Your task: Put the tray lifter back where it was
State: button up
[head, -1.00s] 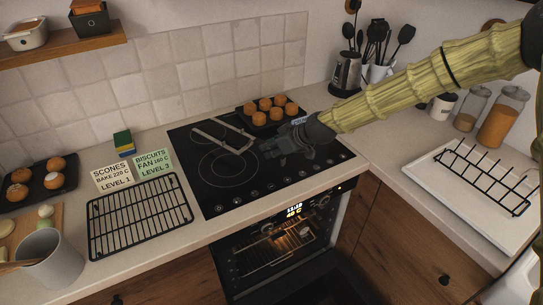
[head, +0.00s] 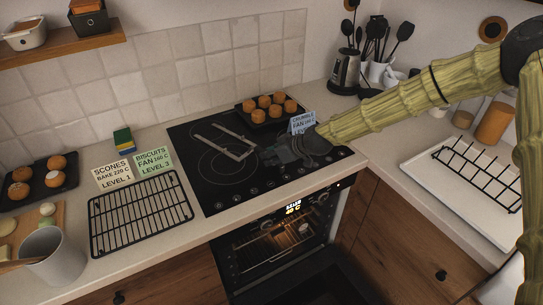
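The tray lifter (head: 238,155), as I take it, is a thin grey metal U-shaped frame. It is over the left part of the black hob (head: 198,186), its two long arms pointing to the upper left and its closed end to the right. Whether it rests on the glass or is slightly above it is unclear. My gripper (head: 268,155) is low over the hob, just right of the lifter's closed end. The dark fingers blend into the black glass, so I cannot tell whether they are open or touch the lifter.
A dark tray of orange-brown buns (head: 270,110) stands at the hob's back, beside a blue card (head: 302,122). A wire rack (head: 140,212) lies left of the hob. The lit oven (head: 285,240) is open below. A white board with a black rack (head: 437,180) is right.

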jog(key=o, duration=0.4)
jog(key=shift+c, duration=0.2)
jog(key=shift+r, duration=0.25)
jog(key=b+v, duration=0.3)
jog(key=v, duration=0.9)
jog(key=shift+f, duration=0.15)
